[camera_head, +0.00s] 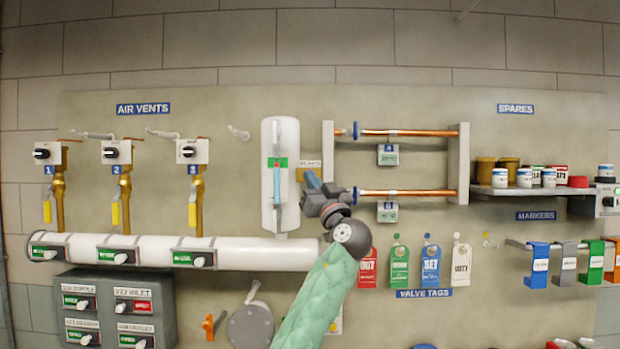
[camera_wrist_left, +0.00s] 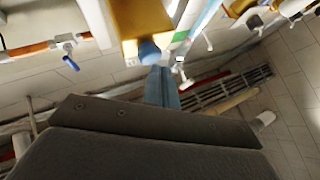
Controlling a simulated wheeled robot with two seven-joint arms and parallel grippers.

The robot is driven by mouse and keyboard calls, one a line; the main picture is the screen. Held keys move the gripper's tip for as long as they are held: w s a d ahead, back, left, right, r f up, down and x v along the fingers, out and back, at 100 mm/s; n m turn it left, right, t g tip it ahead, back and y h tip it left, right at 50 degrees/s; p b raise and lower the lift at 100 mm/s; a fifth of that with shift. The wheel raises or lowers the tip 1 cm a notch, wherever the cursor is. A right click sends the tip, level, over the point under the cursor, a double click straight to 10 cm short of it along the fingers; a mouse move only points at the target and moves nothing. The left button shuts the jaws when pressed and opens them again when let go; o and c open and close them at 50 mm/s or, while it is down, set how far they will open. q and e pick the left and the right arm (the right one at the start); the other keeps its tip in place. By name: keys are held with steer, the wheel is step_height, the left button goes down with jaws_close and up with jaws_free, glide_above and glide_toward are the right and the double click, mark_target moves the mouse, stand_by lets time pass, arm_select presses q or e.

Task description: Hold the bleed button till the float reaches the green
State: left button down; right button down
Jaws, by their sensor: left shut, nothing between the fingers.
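The bleed button's yellow box (camera_head: 300,175) sits on the board right of the white tank (camera_head: 292,140), under a small label. In the left wrist view the box (camera_wrist_left: 138,18) carries a round blue button (camera_wrist_left: 150,52). My left gripper (camera_head: 311,179) is shut and empty, with its fingertips at the box. In the left wrist view the gripper tips (camera_wrist_left: 161,72) are right at the button; I cannot tell whether they touch or press it. A sight tube on the tank has a green band (camera_head: 277,162) and blue (camera_head: 277,184) below it.
Copper pipes (camera_head: 410,133) between grey brackets lie right of the tank. A white header pipe (camera_head: 250,254) with brass vents runs left. A spares shelf (camera_head: 535,191) is at the far right.

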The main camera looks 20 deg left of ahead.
arm_select(q)
steer(key=shift+w+a+b, duration=0.15)
steer(key=shift+w+b, duration=0.35)
steer(key=shift+b, duration=0.05)
stand_by(0.6)
steer(key=shift+s, duration=0.1)
stand_by(0.3)
steer(key=shift+s+d+b, duration=0.3)
steer(key=shift+s+b, duration=0.35)
steer(key=shift+s, duration=0.1)
steer(key=shift+s+f, duration=0.1)
steer(key=shift+s, duration=0.05)
steer(key=s+b, duration=0.1)
steer(key=s, duration=0.1)
steer(key=s+d+b, duration=0.1)
steer(key=s, duration=0.1)
steer(key=shift+s+d, duration=0.15)
steer(key=shift+s, duration=0.15)
stand_by(1.3)
